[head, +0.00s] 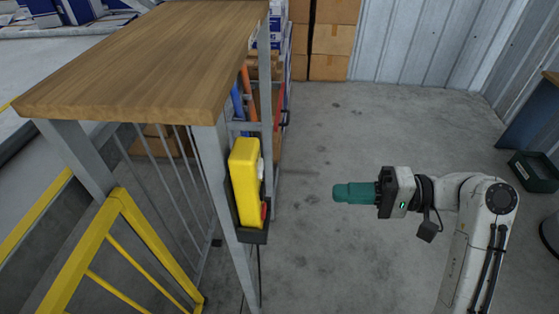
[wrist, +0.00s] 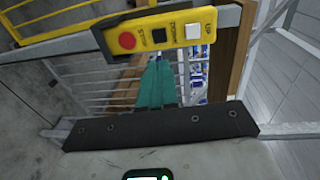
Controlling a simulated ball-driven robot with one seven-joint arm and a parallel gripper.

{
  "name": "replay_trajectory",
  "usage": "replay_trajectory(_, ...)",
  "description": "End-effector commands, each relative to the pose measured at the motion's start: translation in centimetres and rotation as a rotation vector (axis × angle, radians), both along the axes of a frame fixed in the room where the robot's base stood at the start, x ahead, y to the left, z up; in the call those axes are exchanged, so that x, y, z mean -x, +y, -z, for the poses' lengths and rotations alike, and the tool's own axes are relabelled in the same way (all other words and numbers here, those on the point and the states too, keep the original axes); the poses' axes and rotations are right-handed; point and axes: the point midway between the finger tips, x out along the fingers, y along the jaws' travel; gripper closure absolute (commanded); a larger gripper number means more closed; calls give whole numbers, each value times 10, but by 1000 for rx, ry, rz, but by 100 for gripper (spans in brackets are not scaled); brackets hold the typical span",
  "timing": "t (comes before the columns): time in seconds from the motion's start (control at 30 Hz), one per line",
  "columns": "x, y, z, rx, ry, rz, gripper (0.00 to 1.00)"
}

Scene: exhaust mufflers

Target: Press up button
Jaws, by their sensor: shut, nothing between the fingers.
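A yellow button box (head: 243,185) is mounted on the grey leg of the wood-topped table. It also shows across the top of the wrist view (wrist: 143,34), with a red button (wrist: 126,41), a black button (wrist: 159,36) and a white button (wrist: 193,31). The label by the white button reads UP. In the head view the white button (head: 261,168) is on the box's upper part. My gripper (head: 336,193), with teal fingers, is shut and empty. It points left towards the box with a clear gap between. The fingers also show in the wrist view (wrist: 157,66), below the black button.
The wooden tabletop (head: 150,60) overhangs above the box. A yellow railing (head: 120,200) stands at the left. Cardboard boxes (head: 330,40) are stacked at the back. A dark green crate (head: 535,172) is at the right. The concrete floor (head: 330,130) between is open.

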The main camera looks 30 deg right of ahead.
Motion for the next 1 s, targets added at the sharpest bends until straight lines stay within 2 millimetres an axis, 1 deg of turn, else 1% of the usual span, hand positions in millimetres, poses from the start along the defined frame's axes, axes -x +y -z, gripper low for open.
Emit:
replay_trajectory(0.03, 2, -5, -11, -26, -22, -2, 100)
replay_trajectory(0.1, 4, -9, -25, -58, -47, -14, 100)
replay_trajectory(0.23, 9, -13, -39, -93, -73, -28, 100)
replay_trajectory(0.37, 10, -14, -43, -103, -80, -33, 100)
replay_trajectory(0.67, 9, -12, -42, -102, -79, -35, 100)
replay_trajectory(0.77, 5, -6, -43, -102, -79, -37, 100)
replay_trajectory(0.87, -2, 4, -43, -102, -78, -38, 100)
replay_trajectory(1.0, -17, 26, -44, -102, -77, -40, 100)
